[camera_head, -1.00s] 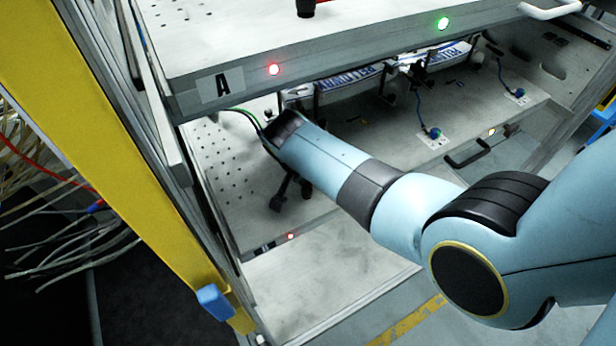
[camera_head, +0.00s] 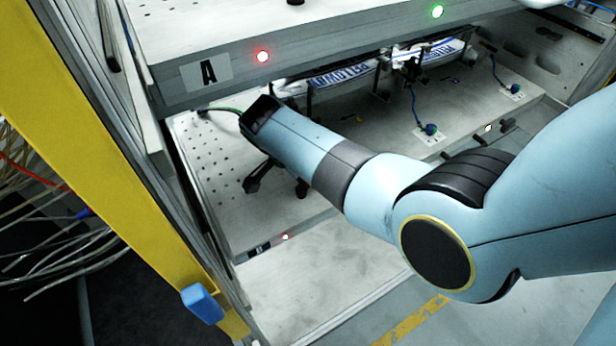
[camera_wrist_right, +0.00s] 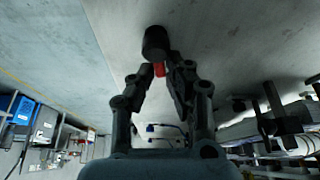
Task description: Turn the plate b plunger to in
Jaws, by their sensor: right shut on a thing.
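The plunger (camera_wrist_right: 155,42) shows in the right wrist view as a black round knob with a red part beside it. My right gripper (camera_wrist_right: 158,72) has its fingertips shut on it at the red part. In the head view my right gripper (camera_head: 275,183) reaches in from the right between the upper plate marked A (camera_head: 180,85) and the lower perforated plate (camera_head: 212,180). There the plunger is hidden by my wrist and fingers. Whether it stands in or out cannot be told. My left gripper is not in view.
Plate A hangs close above my wrist. Labelled white-and-blue rolls (camera_head: 345,75) and blue-capped cable fittings (camera_head: 431,129) stand on the lower level to the right. A yellow post (camera_head: 110,170) and loose wires (camera_head: 50,235) are at the left.

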